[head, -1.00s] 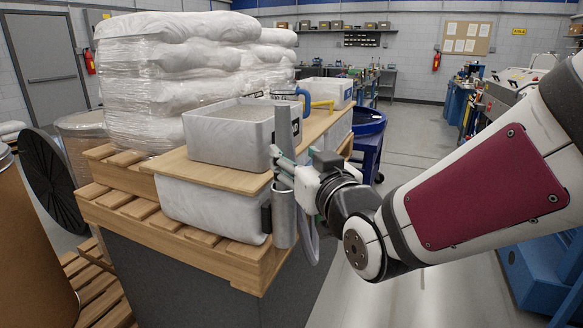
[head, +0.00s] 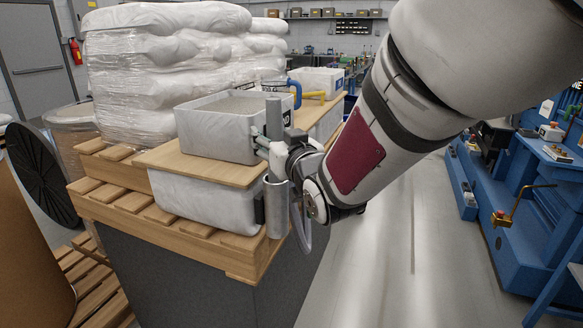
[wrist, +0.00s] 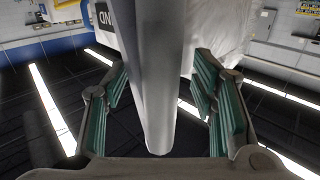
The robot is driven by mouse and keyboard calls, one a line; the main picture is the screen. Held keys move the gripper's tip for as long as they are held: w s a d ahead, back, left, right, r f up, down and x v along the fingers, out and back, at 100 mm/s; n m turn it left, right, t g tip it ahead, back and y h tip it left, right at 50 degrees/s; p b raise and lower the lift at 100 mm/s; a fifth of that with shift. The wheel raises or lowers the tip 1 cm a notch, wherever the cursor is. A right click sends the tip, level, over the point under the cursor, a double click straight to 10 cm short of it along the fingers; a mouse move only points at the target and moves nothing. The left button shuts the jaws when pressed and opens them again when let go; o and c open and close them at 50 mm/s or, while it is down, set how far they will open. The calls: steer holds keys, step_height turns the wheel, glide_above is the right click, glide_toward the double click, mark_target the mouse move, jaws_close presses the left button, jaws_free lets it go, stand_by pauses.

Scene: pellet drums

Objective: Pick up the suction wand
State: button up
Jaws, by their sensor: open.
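The suction wand (head: 273,118) is a grey tube standing upright at the near corner of the pallet stack. Its lower part is in a grey cylindrical holder (head: 277,208), and a grey hose (head: 304,232) loops beside it. My gripper (head: 268,150) is at the wand's height, just above the holder. In the wrist view the grey wand (wrist: 148,60) runs between the two green-padded fingers of my open gripper (wrist: 156,80). Gaps show on both sides of the tube there. The far fingertip is partly hidden in the head view.
A pale bin (head: 210,135) stands on a wooden board (head: 190,166) right behind the wand. Another bin (head: 205,203) sits below, on the wooden pallet (head: 160,222). Wrapped sacks (head: 140,80) stand at the back left. Open floor (head: 375,260) lies to the right.

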steer(key=shift+c, duration=0.2)
jaws_close()
steer(key=shift+r, duration=0.1)
